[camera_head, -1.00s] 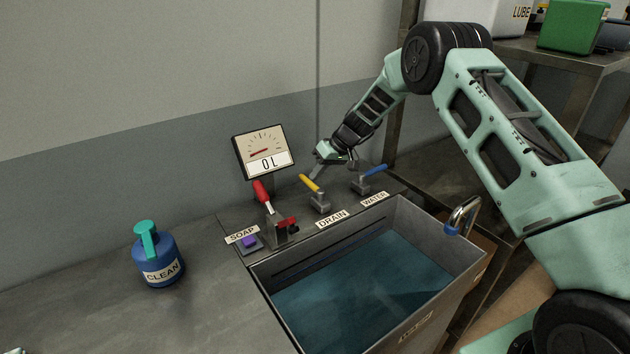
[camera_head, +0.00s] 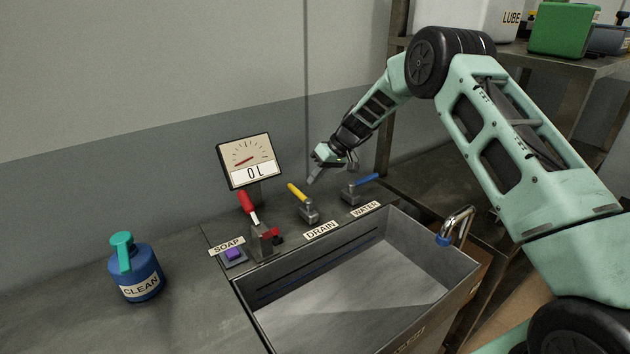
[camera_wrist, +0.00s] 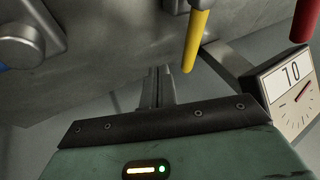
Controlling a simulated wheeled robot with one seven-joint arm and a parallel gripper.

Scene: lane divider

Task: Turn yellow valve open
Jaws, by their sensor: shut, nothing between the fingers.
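The yellow valve (camera_head: 297,192) stands behind the sink at the DRAIN label, with its handle pointing back and to the upper left, away from the sink. In the wrist view the yellow handle (camera_wrist: 197,38) hangs in from the top, right of my fingers. My gripper (camera_head: 311,180) is shut and empty, just behind and right of the yellow handle. In the wrist view my gripper's fingers (camera_wrist: 158,88) are together, with a visible gap to the handle. Whether they touch it cannot be told from the head view.
The blue WATER valve (camera_head: 362,187) stands close on the right. The red lever (camera_head: 248,207) and the gauge (camera_head: 245,162) reading 0 L are on the left. The sink (camera_head: 462,276) looks empty.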

